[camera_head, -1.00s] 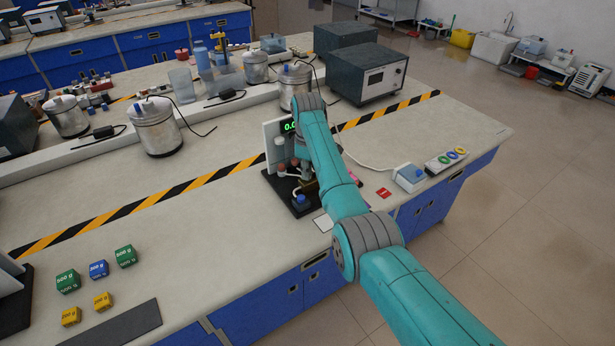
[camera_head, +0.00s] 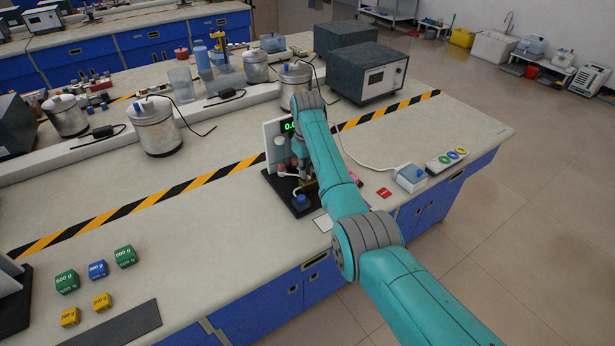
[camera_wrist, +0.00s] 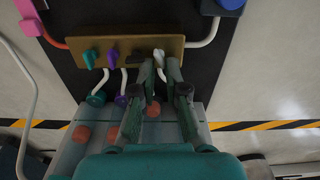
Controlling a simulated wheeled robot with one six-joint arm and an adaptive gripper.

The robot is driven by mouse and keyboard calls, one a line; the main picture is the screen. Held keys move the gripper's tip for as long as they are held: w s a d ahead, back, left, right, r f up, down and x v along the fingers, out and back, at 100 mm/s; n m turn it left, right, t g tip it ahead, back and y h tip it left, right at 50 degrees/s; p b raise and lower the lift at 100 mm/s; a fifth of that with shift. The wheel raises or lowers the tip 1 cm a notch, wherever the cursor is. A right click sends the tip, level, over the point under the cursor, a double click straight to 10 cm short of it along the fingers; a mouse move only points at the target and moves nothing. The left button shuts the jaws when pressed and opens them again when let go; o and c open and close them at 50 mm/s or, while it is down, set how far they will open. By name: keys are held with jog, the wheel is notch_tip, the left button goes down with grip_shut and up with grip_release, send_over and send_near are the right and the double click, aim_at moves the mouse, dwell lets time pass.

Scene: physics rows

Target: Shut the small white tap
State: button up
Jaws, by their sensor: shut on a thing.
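The small white tap (camera_wrist: 158,57) is the rightmost of a row of taps on a brass manifold block (camera_wrist: 112,48) in the wrist view. My gripper (camera_wrist: 160,70) has its two fingertips on either side of this tap and is shut on it. The fingers partly cover the tap, so its exact angle is hard to tell. A teal tap (camera_wrist: 89,59), a purple tap (camera_wrist: 113,56) and a black tap (camera_wrist: 136,61) sit to its left. In the head view my arm hides most of the gripper and the white tap.
The manifold stands on a dark base with an upright display panel (camera_head: 272,142). White tubes (camera_wrist: 205,38) run close to the taps. A blue-topped part (camera_head: 300,199) stands at the base's front. Bench space to the left is clear up to the weights (camera_head: 98,269).

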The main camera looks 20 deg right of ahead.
jog(key=shift+s+d+f+m+g, duration=0.3)
jog(key=shift+s+d+f+m, duration=0.2)
jog(key=shift+s+f+m, duration=0.15)
grip_shut()
jog(key=shift+o, duration=1.2)
grip_release()
jog(key=shift+r, duration=0.15)
jog(key=shift+w+a+r, duration=0.1)
jog(key=shift+w+r, duration=0.1)
jog(key=shift+r, duration=0.35)
jog(key=shift+w+r, duration=0.2)
jog(key=shift+r, duration=0.35)
jog(key=shift+s+d+r, duration=0.15)
jog(key=shift+s+r, duration=0.1)
jog(key=shift+r, duration=0.25)
jog(key=shift+s+d+r, duration=0.1)
jog(key=shift+s+r, duration=0.1)
jog(key=shift+r, duration=0.3)
jog(key=shift+a+r, duration=0.2)
jog(key=shift+r, duration=0.45)
jog(key=shift+w+a+r, duration=0.1)
jog(key=shift+a+r, duration=0.1)
jog(key=shift+r, duration=1)
